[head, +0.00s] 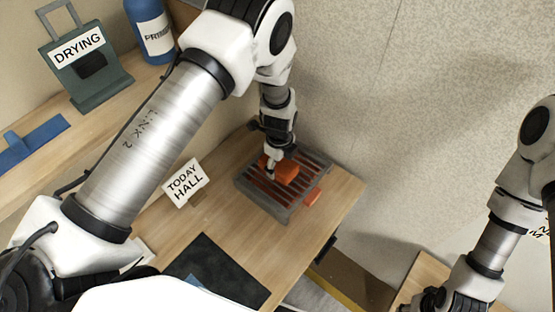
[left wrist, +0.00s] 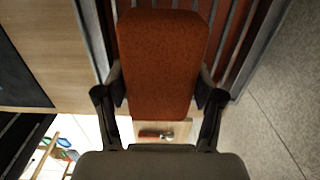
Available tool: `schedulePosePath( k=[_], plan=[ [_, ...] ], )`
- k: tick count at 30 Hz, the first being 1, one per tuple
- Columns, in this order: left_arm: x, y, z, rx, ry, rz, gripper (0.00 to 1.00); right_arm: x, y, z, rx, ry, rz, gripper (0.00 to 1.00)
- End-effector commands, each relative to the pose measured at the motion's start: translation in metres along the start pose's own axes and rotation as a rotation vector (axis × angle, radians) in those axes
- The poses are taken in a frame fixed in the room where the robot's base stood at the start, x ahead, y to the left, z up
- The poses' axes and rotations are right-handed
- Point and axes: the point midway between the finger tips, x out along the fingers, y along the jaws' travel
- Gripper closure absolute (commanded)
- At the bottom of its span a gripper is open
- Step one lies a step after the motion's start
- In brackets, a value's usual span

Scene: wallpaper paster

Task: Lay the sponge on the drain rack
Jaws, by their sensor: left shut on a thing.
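The orange-brown sponge (head: 287,172) is a block with rounded edges, held over the drain rack (head: 262,200). My left gripper (head: 272,163) is shut on it. In the left wrist view, the sponge (left wrist: 162,60) sits between the two dark fingers of the gripper (left wrist: 160,88), with the rack's slats and grey rim (left wrist: 262,45) behind it. The rack is a grey frame with slats over a reddish inside. I cannot tell whether the sponge touches the slats. My right gripper (head: 440,299) is at the bottom right, and its fingers are not clear.
A "TODAY HALL" card (head: 185,183) stands on the wooden table left of the rack. A dark mat (head: 218,270) lies nearer. A "DRYING" holder (head: 90,75) and blue bottle (head: 151,28) stand on a shelf.

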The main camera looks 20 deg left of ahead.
Motion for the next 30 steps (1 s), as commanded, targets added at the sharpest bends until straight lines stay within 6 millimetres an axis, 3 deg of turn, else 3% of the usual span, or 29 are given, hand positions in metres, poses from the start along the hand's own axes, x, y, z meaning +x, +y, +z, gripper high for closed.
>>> schedulePosePath(
  k=[1, 2, 5, 6, 14, 15, 17, 30],
  plan=[
    [0.0243, 0.0044, -0.0048, 0.007, 0.001, 0.006, 0.69, 0.0205, 0.0002, 0.0009, 0.0, -0.002, 0.0, 0.6],
    [0.0281, 0.0053, -0.0063, 0.01, 0.001, 0.006, 0.69, 0.0234, 0.0002, 0.0013, 0.0, -0.003, 0.0, 0.6],
    [0.0288, 0.0061, -0.0083, 0.013, 0.001, 0.004, 0.68, 0.0227, 0.0002, 0.0013, 0.0, -0.003, 0.0, 0.6],
    [0.027, 0.0058, -0.0082, 0.013, 0.001, 0.004, 0.74, 0.0209, 0.0002, 0.0011, 0.0, -0.003, 0.0, 0.6],
    [0.0308, 0.0063, -0.0082, 0.013, 0.002, 0.005, 0.74, 0.0213, 0.0002, 0.001, 0.0, -0.002, 0.0, 0.6],
    [0.0306, 0.0062, -0.0081, 0.013, 0.002, 0.005, 0.25, 0.021, 0.0002, 0.001, 0.0, -0.002, 0.0, 0.6],
    [0.0303, 0.0061, -0.0081, 0.013, 0.001, 0.005, 0.07, 0.0208, 0.0002, 0.001, 0.0, -0.002, 0.0, 0.6],
    [0.0213, 0.0048, -0.0076, 0.013, 0.0, 0.002, 0.07, 0.0217, 0.0002, 0.0009, 0.0, -0.002, 0.0, 0.6]
  ],
)
